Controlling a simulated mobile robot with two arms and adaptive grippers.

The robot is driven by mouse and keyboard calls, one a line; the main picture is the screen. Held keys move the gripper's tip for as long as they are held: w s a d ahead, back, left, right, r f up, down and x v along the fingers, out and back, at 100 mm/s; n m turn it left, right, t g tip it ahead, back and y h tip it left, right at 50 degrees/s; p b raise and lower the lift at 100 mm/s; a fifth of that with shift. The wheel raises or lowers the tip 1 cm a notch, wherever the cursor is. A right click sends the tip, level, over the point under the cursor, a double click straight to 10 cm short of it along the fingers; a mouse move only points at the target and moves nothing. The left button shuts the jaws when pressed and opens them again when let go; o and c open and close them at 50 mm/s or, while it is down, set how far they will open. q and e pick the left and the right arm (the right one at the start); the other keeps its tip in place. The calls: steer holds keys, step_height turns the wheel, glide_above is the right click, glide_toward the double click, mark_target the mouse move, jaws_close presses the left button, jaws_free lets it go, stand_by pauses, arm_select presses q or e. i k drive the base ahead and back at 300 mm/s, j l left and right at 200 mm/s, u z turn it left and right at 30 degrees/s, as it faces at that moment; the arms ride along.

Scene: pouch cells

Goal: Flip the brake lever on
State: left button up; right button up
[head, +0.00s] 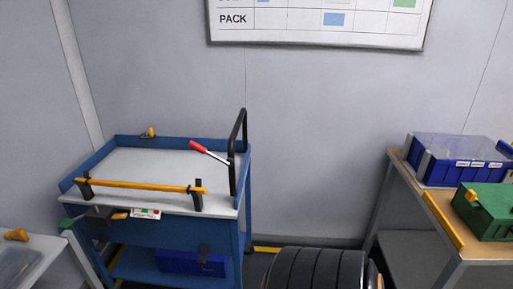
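A lever with a red grip (198,147) and a thin metal shaft is on the right side of a blue cart with a pale top (150,166). It slants, with the red end up and to the left and the shaft running down to the right. The pivot is too small to make out. Neither of my grippers is in view.
A yellow bar (140,185) on black brackets runs along the cart's front edge. A bench at right holds a blue bin (455,168) and green case (487,212). A dark ribbed round shape (318,270) stands at bottom centre.

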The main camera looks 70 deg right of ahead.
mark_target(229, 161)
steer(key=z, duration=1.85)
